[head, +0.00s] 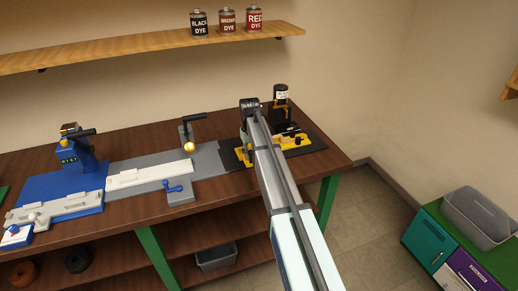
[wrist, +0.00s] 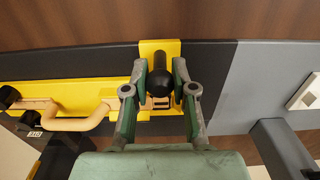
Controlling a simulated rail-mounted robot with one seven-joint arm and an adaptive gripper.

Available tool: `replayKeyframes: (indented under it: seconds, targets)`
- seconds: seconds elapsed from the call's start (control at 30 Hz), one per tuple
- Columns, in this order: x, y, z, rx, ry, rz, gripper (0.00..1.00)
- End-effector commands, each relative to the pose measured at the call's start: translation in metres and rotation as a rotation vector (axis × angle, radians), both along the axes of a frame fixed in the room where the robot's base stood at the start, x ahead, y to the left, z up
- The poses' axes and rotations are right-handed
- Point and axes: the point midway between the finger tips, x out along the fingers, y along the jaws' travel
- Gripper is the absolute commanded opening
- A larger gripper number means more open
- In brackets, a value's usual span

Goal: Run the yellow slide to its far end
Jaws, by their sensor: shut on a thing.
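The yellow slide (wrist: 146,48) shows in the wrist view as a yellow block under a black ball knob (wrist: 159,82). It sits against a long yellow plate (wrist: 60,93) on a dark base. My gripper (wrist: 161,78) is shut on the knob, one green finger on each side. In the head view the yellow parts (head: 292,139) are at the right end of the bench, and my arm hides much of the slide and my gripper. I cannot tell exactly where the slide stands along its travel.
A yellow handle (wrist: 78,122) lies to the left of my fingers in the wrist view. A black post (head: 281,108) stands behind the yellow parts. The grey station (head: 207,158) with a lever and the blue station (head: 72,186) lie to the left.

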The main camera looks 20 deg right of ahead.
Motion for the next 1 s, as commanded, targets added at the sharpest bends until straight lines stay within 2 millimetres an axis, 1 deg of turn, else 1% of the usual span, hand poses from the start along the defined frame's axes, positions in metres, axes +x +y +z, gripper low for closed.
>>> replayKeyframes:
  seconds: [0.03, 0.27, 0.5, 0.77, 1.0]
  targets:
    - [0.000, -0.004, 0.000, -0.002, 0.001, -0.002, 0.06]
    - [0.000, -0.009, 0.000, -0.001, 0.001, -0.002, 0.06]
    - [0.001, -0.022, 0.000, -0.002, 0.001, -0.002, 0.06]
    - [0.001, -0.028, 0.000, -0.001, 0.001, -0.001, 0.06]
    - [0.002, -0.040, 0.001, -0.002, 0.001, -0.002, 0.06]
